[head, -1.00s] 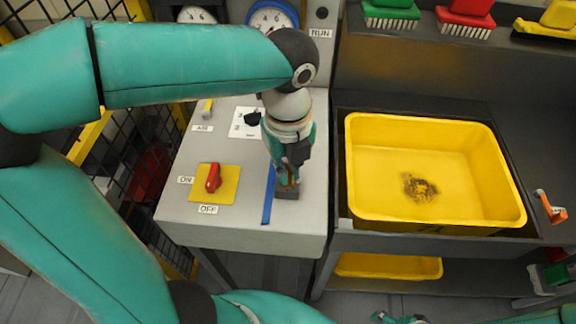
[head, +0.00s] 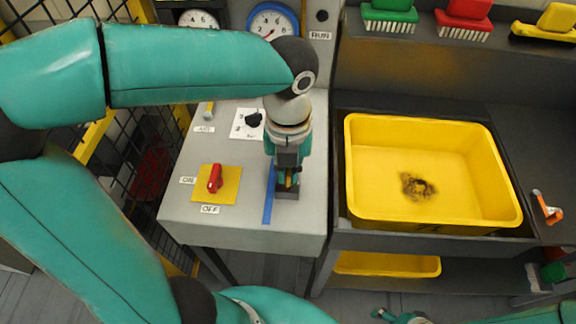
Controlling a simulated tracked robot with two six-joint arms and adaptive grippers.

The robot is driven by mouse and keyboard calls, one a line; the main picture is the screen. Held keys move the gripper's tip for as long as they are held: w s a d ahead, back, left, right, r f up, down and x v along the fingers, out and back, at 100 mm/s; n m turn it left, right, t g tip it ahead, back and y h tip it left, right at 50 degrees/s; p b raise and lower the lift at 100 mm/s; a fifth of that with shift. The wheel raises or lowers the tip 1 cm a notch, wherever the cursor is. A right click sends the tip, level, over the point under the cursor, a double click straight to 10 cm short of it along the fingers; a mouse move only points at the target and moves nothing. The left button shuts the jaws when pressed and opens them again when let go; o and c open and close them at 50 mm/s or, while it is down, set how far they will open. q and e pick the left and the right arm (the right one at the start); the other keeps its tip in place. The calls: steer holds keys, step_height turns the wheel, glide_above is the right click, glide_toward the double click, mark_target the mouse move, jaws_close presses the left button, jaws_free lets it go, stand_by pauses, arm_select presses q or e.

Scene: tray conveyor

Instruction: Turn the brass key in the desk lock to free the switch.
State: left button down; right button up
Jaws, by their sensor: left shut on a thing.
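My left gripper (head: 288,181) points down at the right part of the grey desk (head: 235,228). It is shut on the brass key (head: 289,183), of which only a small bit shows between the fingers. The key stands in the dark lock block (head: 287,194) on the desk top; the keyhole itself is hidden by the gripper. The red switch (head: 215,179) sits on a yellow plate to the left, between the ON label (head: 187,180) and the OFF label (head: 210,209). My right gripper is not clearly in view.
A blue strip (head: 268,200) lies just left of the lock. A black knob (head: 254,120) and a small yellow-topped lever (head: 209,110) are farther back. A yellow tub (head: 440,222) stands to the right. Brushes, including a green one (head: 390,16), sit on the back shelf.

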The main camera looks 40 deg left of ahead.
mark_target(289, 169)
arm_select(q)
steer(key=shift+m, duration=0.3)
steer(key=c, duration=1.2)
jaws_free()
steer(key=shift+r, duration=0.1)
steer(key=shift+r, duration=5.85)
